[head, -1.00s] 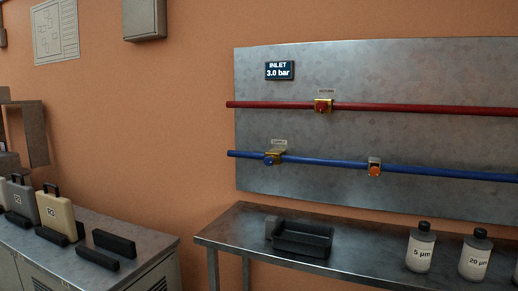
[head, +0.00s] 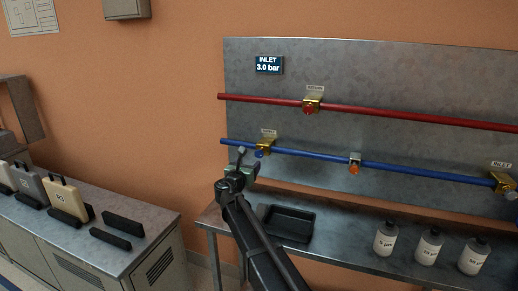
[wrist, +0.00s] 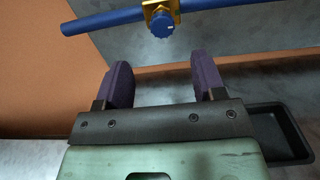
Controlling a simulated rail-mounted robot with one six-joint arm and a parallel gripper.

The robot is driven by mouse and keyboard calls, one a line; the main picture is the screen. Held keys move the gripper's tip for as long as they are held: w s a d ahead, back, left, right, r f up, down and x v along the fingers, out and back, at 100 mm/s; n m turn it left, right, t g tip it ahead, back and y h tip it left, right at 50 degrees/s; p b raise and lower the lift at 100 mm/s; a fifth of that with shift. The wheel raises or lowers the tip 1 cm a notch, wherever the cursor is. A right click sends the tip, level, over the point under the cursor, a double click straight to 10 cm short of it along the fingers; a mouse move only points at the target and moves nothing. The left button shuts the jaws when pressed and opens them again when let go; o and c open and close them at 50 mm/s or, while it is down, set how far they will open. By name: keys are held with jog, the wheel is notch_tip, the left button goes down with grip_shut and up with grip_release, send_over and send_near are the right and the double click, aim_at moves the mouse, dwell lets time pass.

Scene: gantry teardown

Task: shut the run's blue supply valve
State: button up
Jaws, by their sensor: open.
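The blue pipe (head: 310,156) runs across the metal back panel. Near its left end is a brass valve (head: 265,145) with a round blue knob (head: 259,153) and a small label above, too small to read surely. In the wrist view the blue knob (wrist: 162,25) faces me, with a pale mark on it, under the brass body (wrist: 150,7). My gripper (head: 249,161) is open and empty, just below and left of that valve in the head view. In the wrist view the open fingers (wrist: 163,78) stand below the knob, apart from it.
A red pipe (head: 390,112) with a red-knobbed valve (head: 311,105) runs above. An orange-knobbed fitting (head: 355,163) and a brass inlet valve (head: 503,181) sit further right on the blue pipe. A black tray (head: 288,224) and bottles (head: 386,238) stand on the bench. The display (head: 269,65) reads 3.0 bar.

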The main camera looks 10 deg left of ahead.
aim_at(258, 154)
jog(key=x, duration=1.1)
jog(key=shift+s+d, duration=0.1)
jog(key=c, duration=0.9)
